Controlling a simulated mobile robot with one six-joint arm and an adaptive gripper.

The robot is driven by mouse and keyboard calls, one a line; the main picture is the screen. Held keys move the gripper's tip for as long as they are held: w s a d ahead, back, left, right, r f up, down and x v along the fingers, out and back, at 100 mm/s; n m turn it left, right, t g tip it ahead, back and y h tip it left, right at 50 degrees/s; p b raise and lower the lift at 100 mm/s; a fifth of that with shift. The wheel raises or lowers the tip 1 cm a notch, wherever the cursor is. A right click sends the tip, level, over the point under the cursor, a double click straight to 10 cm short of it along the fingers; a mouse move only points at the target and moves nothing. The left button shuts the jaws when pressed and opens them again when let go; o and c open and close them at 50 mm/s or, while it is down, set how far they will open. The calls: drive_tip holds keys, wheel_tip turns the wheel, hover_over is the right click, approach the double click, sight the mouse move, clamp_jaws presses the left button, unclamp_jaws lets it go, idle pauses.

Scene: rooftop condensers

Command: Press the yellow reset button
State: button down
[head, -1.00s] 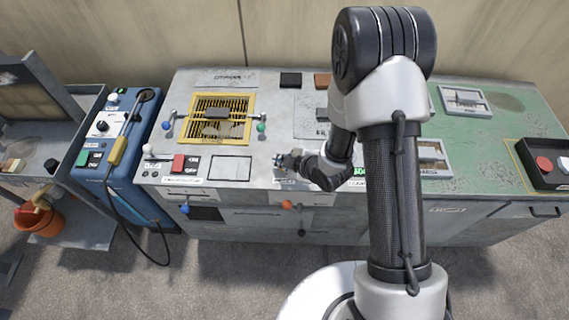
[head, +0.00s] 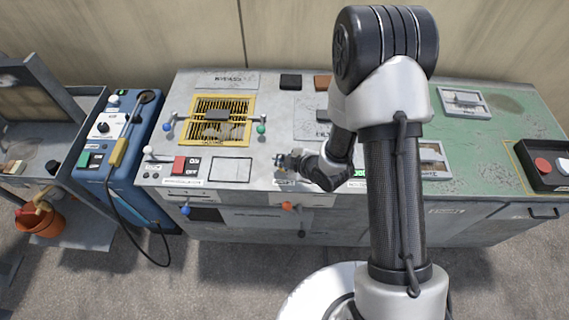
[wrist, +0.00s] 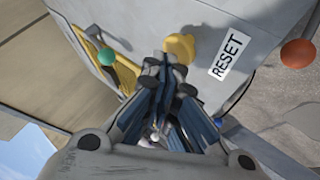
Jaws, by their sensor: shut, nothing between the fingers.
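The yellow reset button (wrist: 181,46) shows in the wrist view on the grey top, beside a white label reading RESET (wrist: 229,55). My gripper (wrist: 165,66) is shut and empty, with its fingertips right at the near edge of the button and covering part of it. I cannot tell whether they touch. In the head view my gripper (head: 280,162) is low over the front of the grey cabinet top (head: 262,140). The button cannot be made out there, where my gripper covers the spot.
A green knob (wrist: 106,56) and an orange knob (wrist: 298,53) flank the button in the wrist view. A yellow-framed grille (head: 222,134) and a red switch (head: 180,165) lie left of my gripper. A blue unit (head: 118,150) stands farther left.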

drive_tip(key=shift+r, duration=0.55)
drive_tip(key=shift+r+p, duration=1.9)
drive_tip(key=shift+r, duration=0.65)
drive_tip(key=shift+f, duration=0.1)
